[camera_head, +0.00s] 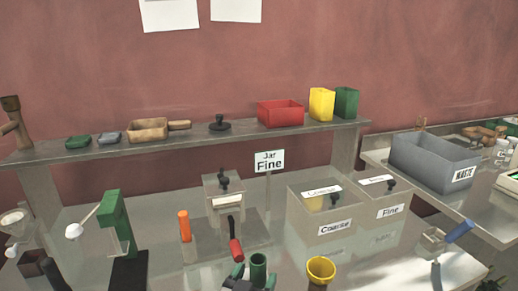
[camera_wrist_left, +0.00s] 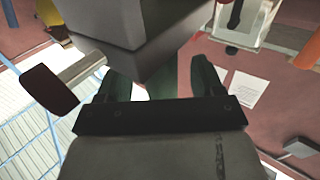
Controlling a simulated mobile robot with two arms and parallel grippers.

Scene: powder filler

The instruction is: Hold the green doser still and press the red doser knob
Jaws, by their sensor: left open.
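My left gripper (camera_head: 254,281) is at the bottom middle of the head view, its green fingers spread apart. Another green upright device (camera_head: 116,220) with a white-ended lever stands on a black base at left.
A dispenser box (camera_head: 222,190) and an orange cylinder (camera_head: 185,226) stand behind. Clear bins labelled Coarse (camera_head: 318,230) and Fine (camera_head: 390,212) are to the right. A yellow cup (camera_head: 321,269) is near the gripper. A blue-handled tool (camera_head: 459,231) lies at right. A shelf (camera_head: 60,152) runs behind.

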